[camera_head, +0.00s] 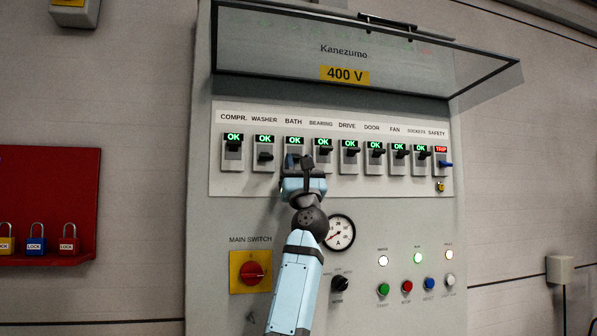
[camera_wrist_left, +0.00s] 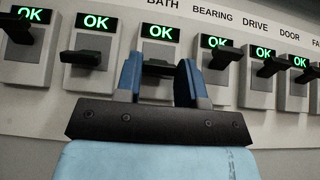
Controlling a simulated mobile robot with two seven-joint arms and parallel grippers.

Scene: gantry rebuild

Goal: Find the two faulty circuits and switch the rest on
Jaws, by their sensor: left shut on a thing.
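A row of breaker switches runs across the grey panel (camera_head: 215,170). COMPR. (camera_head: 233,148), WASHER (camera_head: 265,157), BATH (camera_head: 294,141), BEARING (camera_head: 324,151), DRIVE (camera_head: 350,152), DOOR (camera_head: 376,153), FAN (camera_head: 400,155) and SOCKETS (camera_head: 421,157) show green OK. SAFETY (camera_head: 441,150) shows red TRIP and has a blue lever. The gripper partly hides BATH in the head view. My right gripper is out of view.
A glass cover (camera_head: 350,55) marked 400 V is raised above the switches. Below are the main switch (camera_head: 252,272), a gauge (camera_head: 340,232), a black knob (camera_head: 340,284) and coloured buttons (camera_head: 407,286). A red board (camera_head: 50,190) with padlocks (camera_head: 36,245) hangs at left.

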